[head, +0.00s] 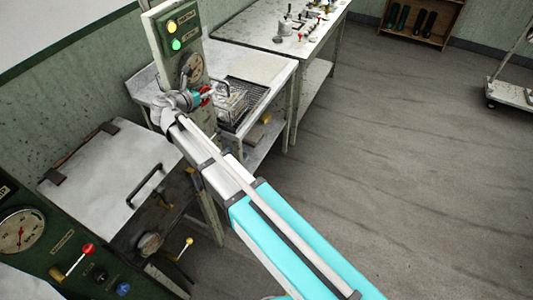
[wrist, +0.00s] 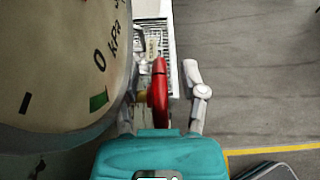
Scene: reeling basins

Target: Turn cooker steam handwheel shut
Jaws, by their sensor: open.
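The red handwheel (wrist: 158,92) shows nearly edge-on in the wrist view, just right of a large kPa gauge (wrist: 65,60). My gripper (wrist: 162,76) is open, with one finger on each side of the wheel's rim. The right finger stands a little apart from the red rim; the left finger is partly hidden beside the gauge, so I cannot tell whether it touches.
The panel carries a yellow lamp (head: 172,27) and a green lamp (head: 176,44). Behind it is a metal bench (head: 262,68) with a wire basket (head: 232,100). A lidded metal unit (head: 105,170) stands at left, above a green console with a red-knobbed lever (head: 88,249).

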